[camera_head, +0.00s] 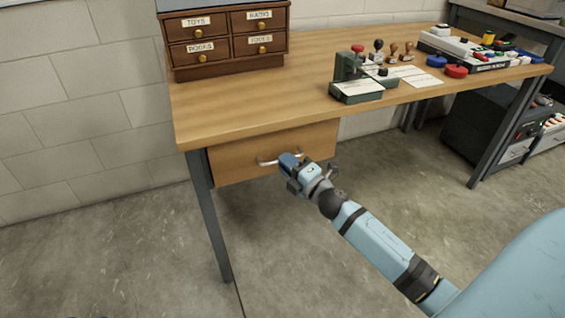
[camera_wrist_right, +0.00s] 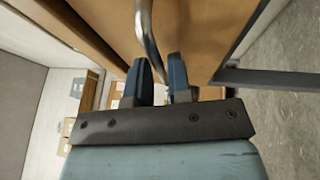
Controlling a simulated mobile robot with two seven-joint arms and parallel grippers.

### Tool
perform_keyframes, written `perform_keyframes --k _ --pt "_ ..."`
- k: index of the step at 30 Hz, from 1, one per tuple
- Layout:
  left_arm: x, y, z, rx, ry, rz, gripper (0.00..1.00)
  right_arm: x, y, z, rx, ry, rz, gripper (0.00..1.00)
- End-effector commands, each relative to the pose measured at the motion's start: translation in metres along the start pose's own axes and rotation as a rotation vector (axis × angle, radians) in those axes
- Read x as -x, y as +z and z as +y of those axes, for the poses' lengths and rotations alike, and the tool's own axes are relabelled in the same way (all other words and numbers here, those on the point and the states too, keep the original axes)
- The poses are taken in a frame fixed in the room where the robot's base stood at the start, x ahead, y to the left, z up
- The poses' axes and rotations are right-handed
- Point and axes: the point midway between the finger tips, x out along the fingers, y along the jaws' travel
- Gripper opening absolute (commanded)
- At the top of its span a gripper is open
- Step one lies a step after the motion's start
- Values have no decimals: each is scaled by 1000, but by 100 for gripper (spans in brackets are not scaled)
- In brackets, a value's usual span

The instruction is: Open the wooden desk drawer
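The wooden desk (camera_head: 240,105) has a drawer (camera_head: 235,162) under its left part. The drawer front sits close under the desktop and looks closed. A curved metal handle (camera_head: 266,162) is on the front; it also shows in the right wrist view (camera_wrist_right: 147,30). My right gripper (camera_head: 287,161) is at the right part of the handle and hides some of it. In the right wrist view its two blue fingers (camera_wrist_right: 161,62) stand apart, with the handle bar reaching into the gap between them. I cannot see firm contact on both sides. My left gripper is not in view.
A small labelled drawer cabinet (camera_head: 228,38) stands on the desk at the back left. Stamps (camera_head: 392,52), a green device (camera_head: 350,75) and ink pads (camera_head: 456,71) stand on the right. A desk leg (camera_head: 211,215) is left of the drawer. The floor (camera_head: 290,260) in front is clear.

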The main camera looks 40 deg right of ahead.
Motion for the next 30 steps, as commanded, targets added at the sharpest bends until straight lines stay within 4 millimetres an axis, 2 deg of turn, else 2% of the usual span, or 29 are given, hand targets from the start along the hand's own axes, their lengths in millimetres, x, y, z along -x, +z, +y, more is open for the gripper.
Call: perform_keyframes --k 6,14,17,30 --pt "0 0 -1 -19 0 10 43 -16 0 0 1 0 0 19" --pt "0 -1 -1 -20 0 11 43 -17 0 0 0 -1 0 19" --pt "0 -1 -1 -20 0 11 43 -17 0 0 0 0 0 0" --pt "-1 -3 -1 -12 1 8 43 -12 -2 1 -1 -2 1 0"
